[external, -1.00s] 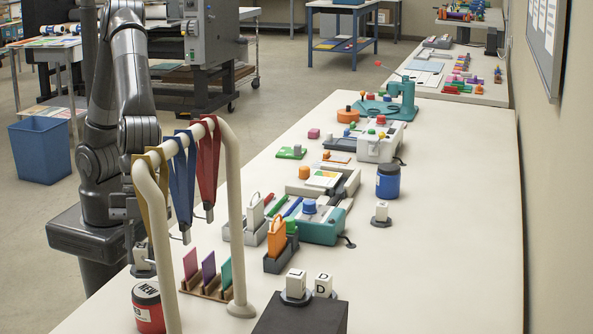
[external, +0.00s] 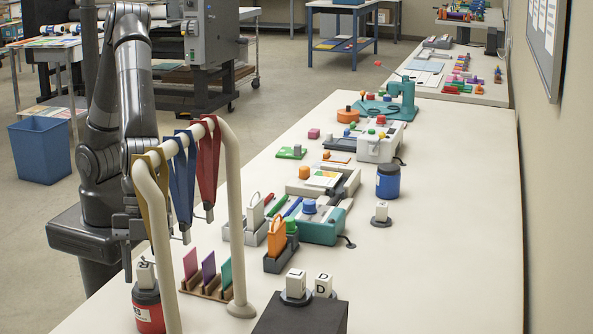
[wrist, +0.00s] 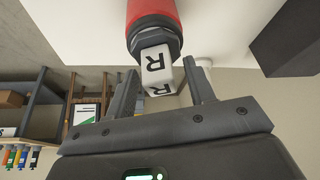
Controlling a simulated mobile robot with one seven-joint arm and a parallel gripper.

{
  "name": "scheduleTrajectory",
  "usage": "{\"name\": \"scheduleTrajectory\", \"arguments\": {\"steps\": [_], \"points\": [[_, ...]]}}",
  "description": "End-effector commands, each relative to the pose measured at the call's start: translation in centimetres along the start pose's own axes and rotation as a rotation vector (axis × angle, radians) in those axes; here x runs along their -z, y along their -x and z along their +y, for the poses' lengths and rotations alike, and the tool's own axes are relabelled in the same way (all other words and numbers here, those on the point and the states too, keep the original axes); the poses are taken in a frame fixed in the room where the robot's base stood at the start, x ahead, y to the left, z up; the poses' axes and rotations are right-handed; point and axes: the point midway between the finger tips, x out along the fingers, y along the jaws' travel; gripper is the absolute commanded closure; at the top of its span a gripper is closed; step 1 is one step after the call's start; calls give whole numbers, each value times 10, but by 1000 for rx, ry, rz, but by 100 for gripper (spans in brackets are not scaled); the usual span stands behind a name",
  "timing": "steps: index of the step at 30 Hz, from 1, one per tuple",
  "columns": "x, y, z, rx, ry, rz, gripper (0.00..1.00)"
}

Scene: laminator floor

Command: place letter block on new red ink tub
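The white letter block (external: 146,276), marked R, stands on its dark round base on top of the red ink tub (external: 150,314), at the front left of the table. In the wrist view the block (wrist: 157,64) shows between my fingertips, its base against the dark lid end of the red tub (wrist: 151,12). In the external view my gripper is partly hidden by the rack's post and hanging straps.
A cream arched rack (external: 240,230) with hanging straps stands right beside the tub and my arm. A wooden holder (external: 208,289) with coloured cards sits under it.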

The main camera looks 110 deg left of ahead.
Motion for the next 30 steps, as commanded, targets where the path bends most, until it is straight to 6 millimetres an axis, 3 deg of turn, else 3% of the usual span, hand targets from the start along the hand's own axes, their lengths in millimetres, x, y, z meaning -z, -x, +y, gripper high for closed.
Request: {"name": "scheduleTrajectory", "arguments": {"steps": [10,24,30], "points": [[2,11,-1,3,0,2,51],[2,100,-1,4,0,2,51],[1,120,0,1,0,0,51]]}}
